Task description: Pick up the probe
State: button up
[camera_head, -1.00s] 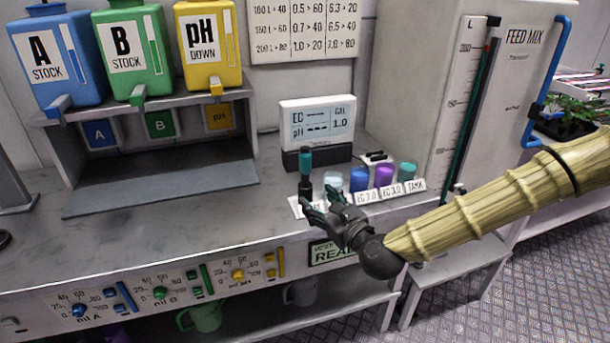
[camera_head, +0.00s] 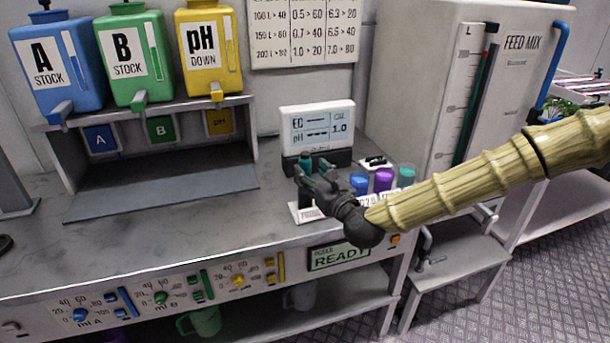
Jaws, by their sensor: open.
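The probe (camera_head: 305,160) is a slim upright stick with a teal top and dark lower part. It stands at a white labelled spot (camera_head: 296,212) on the grey bench, in front of the EC/pH meter (camera_head: 317,131). My gripper (camera_head: 312,176) is dark with teal-tipped fingers and reaches in from the right. Its fingers are open and lie at the probe, overlapping its middle and lower part in the picture. I cannot tell whether they touch it. Only the teal top of the probe shows clearly.
A blue cup (camera_head: 359,183), a purple cup (camera_head: 383,180) and a teal cup (camera_head: 406,175) stand in a row right of the probe, close to my arm. The feed mix tank (camera_head: 425,80) rises behind. The bench left of the probe is clear.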

aim_at(308, 169)
jog(key=shift+p+x, duration=0.55)
jog(key=shift+x, duration=1.7)
jog(key=shift+f, duration=0.15)
jog(key=c, duration=1.2)
